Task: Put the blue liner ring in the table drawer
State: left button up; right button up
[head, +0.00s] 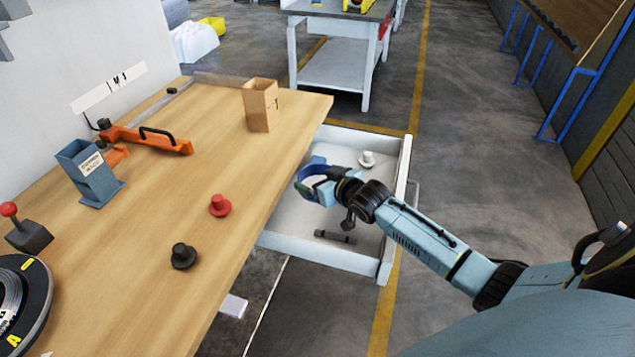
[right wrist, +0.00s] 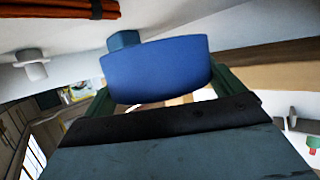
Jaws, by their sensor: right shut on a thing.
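The blue liner ring (head: 309,171) is held in my right gripper (head: 325,181), above the open white table drawer (head: 385,262). In the right wrist view the ring's blue wall (right wrist: 158,72) fills the space between the two fingers of the right gripper (right wrist: 163,88), which is shut on it. The ring is near the drawer's table side; its exact height over the drawer floor cannot be told. My left gripper is not in view.
The drawer holds a white knobbed piece (head: 367,160) and a dark bar (head: 335,237). On the wooden table (head: 215,155) are a cardboard box (head: 261,105), a red knob (head: 219,206), a black knob (head: 183,257), a blue-grey holder (head: 90,175) and an orange tool (head: 145,137).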

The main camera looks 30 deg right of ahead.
jog(key=shift+w+f, duration=0.55)
jog(key=shift+f, duration=0.05)
jog(key=shift+w+f, duration=0.15)
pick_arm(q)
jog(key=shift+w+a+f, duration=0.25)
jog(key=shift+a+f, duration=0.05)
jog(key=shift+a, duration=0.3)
pick_arm(e)
jog(key=shift+f, duration=0.1)
jog(key=shift+f+b, duration=0.4)
jog(key=shift+f, duration=0.1)
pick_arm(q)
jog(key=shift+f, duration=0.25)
pick_arm(e)
jog(key=o, duration=0.6)
jog(key=shift+o, duration=0.2)
jog(key=shift+r, duration=0.15)
